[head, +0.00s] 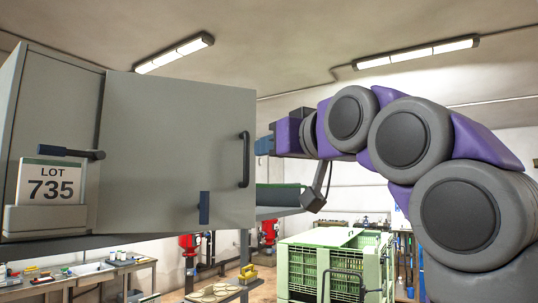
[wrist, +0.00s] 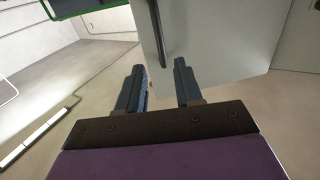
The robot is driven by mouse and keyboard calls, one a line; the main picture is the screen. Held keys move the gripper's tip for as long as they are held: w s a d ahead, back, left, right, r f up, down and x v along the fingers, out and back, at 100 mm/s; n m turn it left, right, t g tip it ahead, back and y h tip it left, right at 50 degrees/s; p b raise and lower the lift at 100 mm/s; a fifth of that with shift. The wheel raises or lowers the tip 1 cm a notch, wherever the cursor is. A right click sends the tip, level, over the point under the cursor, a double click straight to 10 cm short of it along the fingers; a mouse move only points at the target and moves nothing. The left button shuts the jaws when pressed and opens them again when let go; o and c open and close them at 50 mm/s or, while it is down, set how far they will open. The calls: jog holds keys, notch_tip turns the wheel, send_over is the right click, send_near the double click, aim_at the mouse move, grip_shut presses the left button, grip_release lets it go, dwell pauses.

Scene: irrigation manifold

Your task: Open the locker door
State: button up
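The locker (head: 58,100) is a grey box at the left of the head view. Its flat grey door panel (head: 165,140) carries a black vertical bar handle (head: 244,160) near the right edge. My gripper (head: 263,146) is just right of this handle, with its blue fingers pointing at it. In the wrist view the two blue fingers (wrist: 158,72) stand apart with nothing held. The black handle (wrist: 156,32) shows between and beyond the fingertips, in front of the pale door (wrist: 215,35). I cannot tell whether the door is ajar.
A dark lever (head: 70,152) and a LOT 735 card (head: 51,183) are on the locker's left part. A blue tab (head: 204,207) sits low on the door. A green crate (head: 325,262) stands below right. A workbench (head: 85,275) is at lower left.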

jog(key=b+v, duration=0.2)
jog(key=v, duration=0.8)
jog(key=shift+w+d, duration=0.35)
jog(key=shift+d, duration=0.05)
dwell(0.3)
dwell(0.5)
jog(key=v, duration=1.7)
jog(key=shift+s+d+f, duration=0.15)
